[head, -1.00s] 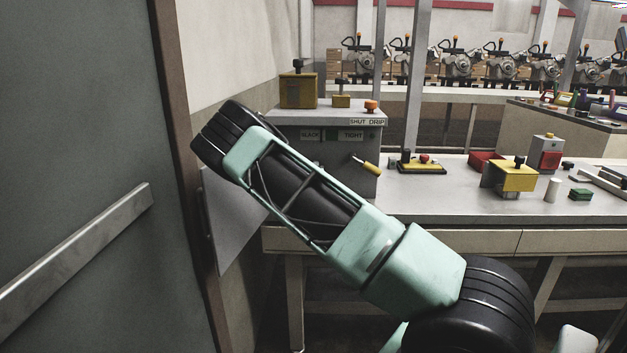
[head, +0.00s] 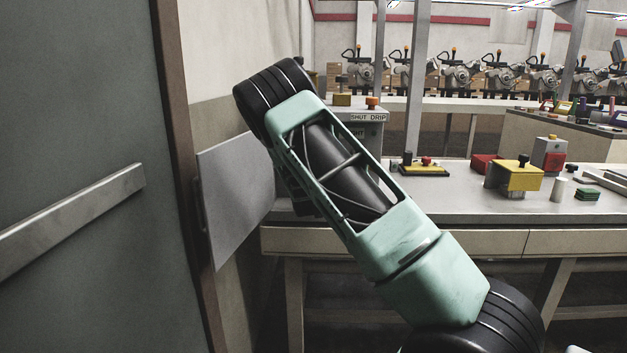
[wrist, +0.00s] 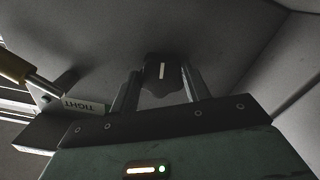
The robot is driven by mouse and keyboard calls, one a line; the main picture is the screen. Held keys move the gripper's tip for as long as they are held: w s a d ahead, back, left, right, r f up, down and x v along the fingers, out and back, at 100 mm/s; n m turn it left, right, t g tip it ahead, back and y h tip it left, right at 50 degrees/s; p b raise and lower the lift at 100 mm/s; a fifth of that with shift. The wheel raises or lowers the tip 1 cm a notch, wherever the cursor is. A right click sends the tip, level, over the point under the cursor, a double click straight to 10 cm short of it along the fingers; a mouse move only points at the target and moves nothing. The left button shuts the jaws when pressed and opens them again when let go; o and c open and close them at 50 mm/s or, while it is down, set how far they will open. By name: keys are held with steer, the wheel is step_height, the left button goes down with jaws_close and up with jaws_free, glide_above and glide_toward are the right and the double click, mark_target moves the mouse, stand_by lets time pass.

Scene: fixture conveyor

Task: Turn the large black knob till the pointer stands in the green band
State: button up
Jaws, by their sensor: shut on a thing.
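In the wrist view, a black lobed knob (wrist: 161,82) with a white pointer line sits on a grey panel (wrist: 100,45). The line stands nearly straight up and down in that picture. My gripper (wrist: 162,74) is shut on the knob, one finger on each side. I see no green band around the knob in the wrist view. In the head view my arm hides the knob, my gripper and most of the grey cabinet (head: 374,142) on the bench. An upside-down TIGHT label (wrist: 84,104) shows beside the gripper.
A yellow-handled lever (wrist: 16,68) sticks out left of my gripper. In the head view a grey flat panel (head: 235,195) stands by the door frame at left. A yellow button box (head: 424,169) and a yellow block (head: 518,178) stand on the bench (head: 455,205) to the right.

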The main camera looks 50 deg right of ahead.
steer(key=shift+f+m+b, duration=0.2)
steer(key=shift+m+b, duration=0.2)
steer(key=shift+m, duration=0.3)
steer(key=shift+a, duration=0.1)
steer(key=o, duration=1)
steer(key=shift+r, duration=0.1)
steer(key=v, duration=1.7)
steer(key=shift+s, duration=0.2)
steer(key=shift+a, duration=0.1)
